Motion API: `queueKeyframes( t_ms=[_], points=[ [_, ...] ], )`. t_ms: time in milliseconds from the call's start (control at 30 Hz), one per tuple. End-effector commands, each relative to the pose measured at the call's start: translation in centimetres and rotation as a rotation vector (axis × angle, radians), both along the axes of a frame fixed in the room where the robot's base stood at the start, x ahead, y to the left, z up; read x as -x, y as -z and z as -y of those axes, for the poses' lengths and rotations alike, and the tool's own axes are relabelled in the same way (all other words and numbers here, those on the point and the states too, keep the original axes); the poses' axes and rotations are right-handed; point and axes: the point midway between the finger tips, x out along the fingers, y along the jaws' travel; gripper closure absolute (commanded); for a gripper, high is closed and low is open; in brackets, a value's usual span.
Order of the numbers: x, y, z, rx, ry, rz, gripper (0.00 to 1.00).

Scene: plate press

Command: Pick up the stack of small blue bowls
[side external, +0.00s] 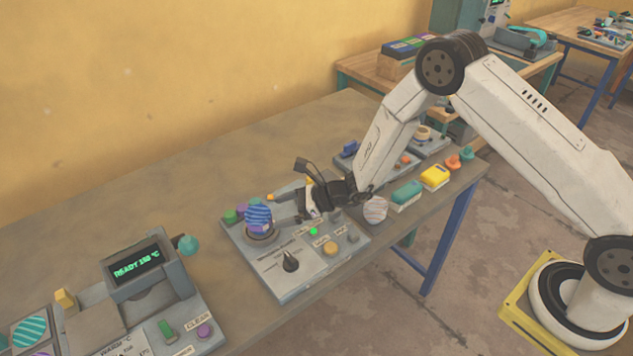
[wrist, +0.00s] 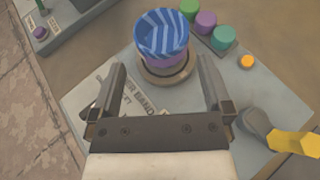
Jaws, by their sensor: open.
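A blue striped bowl (side external: 258,215) tops a small stack, with a purple band below it. The stack stands upright on a round base on a grey control panel (side external: 270,285). In the wrist view the striped bowl (wrist: 162,36) is just beyond the fingertips, above the round brown base (wrist: 148,76). I cannot count the bowls. My gripper (side external: 291,204) is open and empty, to the right of the stack in the side view. In the wrist view its two fingers (wrist: 162,68) point towards the stack, one to each side, apart from the bowl.
Green (wrist: 189,9), purple and teal knobs stand close beside the stack. A yellow-orange handle (wrist: 295,142) is near my right finger in the wrist view. A black dial (side external: 290,262) stands on the panel. A press reading "READY" (side external: 138,262) is at the left. The table behind is bare.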

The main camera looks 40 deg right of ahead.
Motion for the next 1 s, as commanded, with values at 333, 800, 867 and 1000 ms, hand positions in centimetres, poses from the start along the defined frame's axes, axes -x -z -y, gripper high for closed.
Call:
queueKeyframes(
  t_ms=[333, 800, 867, 1000],
  points=[
    [-0.7, 0.5, -1.0, 0.001, 0.000, -0.001, 0.00],
    [-2.8, 1.5, -3.5, 0.001, -0.003, 0.000, 0.00],
    [-3.1, 1.8, -3.9, 0.001, -0.002, 0.000, 0.00],
    [-3.6, 2.1, -4.6, 0.002, -0.002, 0.001, 0.00]
  ],
)
